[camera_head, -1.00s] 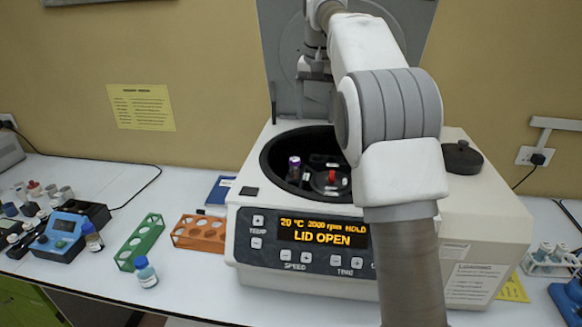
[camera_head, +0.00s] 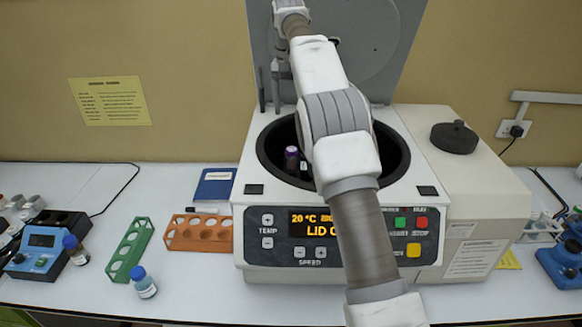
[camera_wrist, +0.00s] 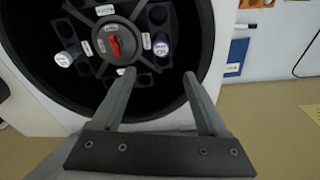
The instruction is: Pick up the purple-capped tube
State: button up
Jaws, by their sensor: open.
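The purple-capped tube (camera_head: 291,158) stands in the open centrifuge (camera_head: 428,208), toward the left side of its dark bowl. The wrist view shows its purple-rimmed, pale cap (camera_wrist: 161,47) from above, seated in the rotor. My gripper (camera_wrist: 158,73) is open and empty. In that view its two fingertips lie to either side of and just below the cap, apart from it. The height gap cannot be told. In the head view my arm crosses in front of the bowl and hides its right part.
The raised centrifuge lid (camera_head: 375,45) stands behind the bowl. In the wrist view, a red rotor knob (camera_wrist: 115,45) and a white-capped tube (camera_wrist: 63,59) are left of the purple cap. An orange rack (camera_head: 200,245), green rack (camera_head: 122,262) and blue-capped bottle (camera_head: 146,290) stand left.

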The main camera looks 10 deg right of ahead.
jog(key=b, duration=0.2)
send_near(292, 149)
jog(key=f, duration=0.5)
jog(key=shift+w+d, duration=0.2)
jog(key=shift+w, duration=0.05)
jog(key=shift+w+f+p, duration=0.15)
jog(key=shift+f+p, duration=0.1)
jog(key=shift+f, duration=1.1)
jog(key=shift+w+f+p, duration=0.1)
jog(key=shift+f+p, duration=0.15)
jog(key=shift+f, duration=1.1)
jog(key=shift+c, duration=0.2)
grip_shut()
